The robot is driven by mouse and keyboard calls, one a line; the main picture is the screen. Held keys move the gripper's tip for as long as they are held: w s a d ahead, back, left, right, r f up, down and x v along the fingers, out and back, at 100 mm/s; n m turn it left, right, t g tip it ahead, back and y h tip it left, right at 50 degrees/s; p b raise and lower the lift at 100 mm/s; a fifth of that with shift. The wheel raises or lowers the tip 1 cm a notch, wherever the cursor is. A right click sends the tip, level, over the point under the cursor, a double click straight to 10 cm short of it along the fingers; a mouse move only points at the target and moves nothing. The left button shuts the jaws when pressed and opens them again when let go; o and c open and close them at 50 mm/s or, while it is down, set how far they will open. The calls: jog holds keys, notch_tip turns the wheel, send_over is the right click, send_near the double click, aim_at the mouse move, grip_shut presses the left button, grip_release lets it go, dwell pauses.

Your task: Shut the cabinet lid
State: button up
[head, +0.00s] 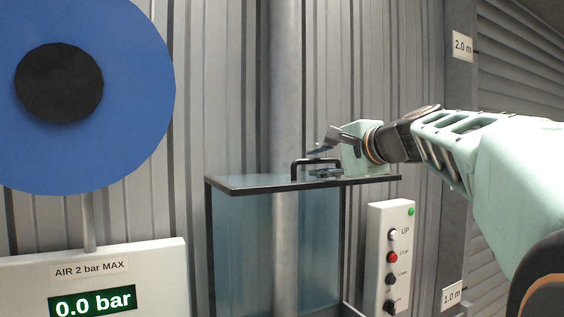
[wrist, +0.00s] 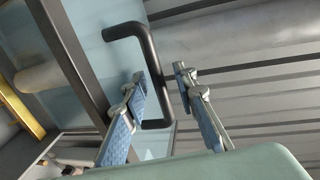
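The cabinet (head: 245,250) has blue see-through walls and dark frame edges. Its dark-edged lid (head: 250,184) looks nearly level across the top and reaches past the right post; I cannot tell whether it sits fully down. A black bow handle (head: 296,170) stands on the lid, and it also shows in the wrist view (wrist: 124,31). My gripper (head: 322,160) is at the handle, above the lid. In the wrist view my gripper (wrist: 163,77) has its fingers apart, one on either side of the handle's bar. The left finger partly overlaps the handle; contact is unclear.
A grey pipe (head: 286,80) runs upright at the cabinet. A control box (head: 390,255) with several buttons is to its right. A pressure panel (head: 120,262) reading 0.0 bar and a large blue disc (head: 140,90) are at left. Corrugated wall (head: 225,80) stands behind.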

grip_shut()
jog(key=shift+f, duration=0.1)
